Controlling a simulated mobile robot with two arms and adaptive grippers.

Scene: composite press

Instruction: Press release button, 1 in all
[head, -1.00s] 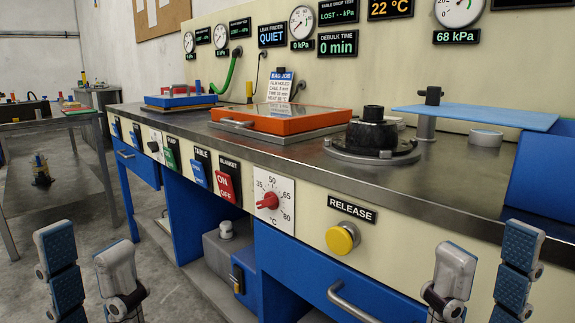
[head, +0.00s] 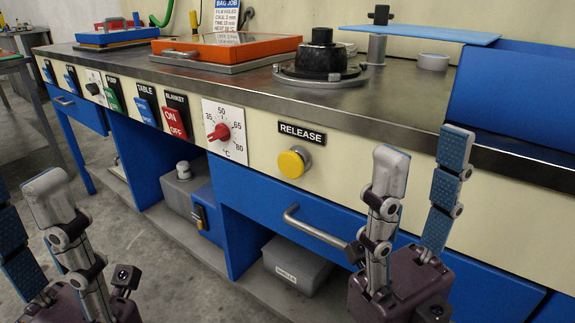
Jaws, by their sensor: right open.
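The yellow round release button (head: 292,163) sits on the cream front panel of the bench, under the black RELEASE label (head: 302,134). My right gripper (head: 423,148) is to the right of the button in the picture, with its fingers pointing up. It is open and empty, and apart from the button. My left gripper (head: 22,192) is at the lower left edge, fingers up and partly cut off by the frame. Its fingers stand apart with nothing seen between them.
A red temperature knob (head: 219,132) and the blanket switch (head: 176,120) are left of the button. A blue drawer with a metal handle (head: 315,228) lies below it. A black mould (head: 320,58) and an orange frame (head: 222,47) stand on the bench top.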

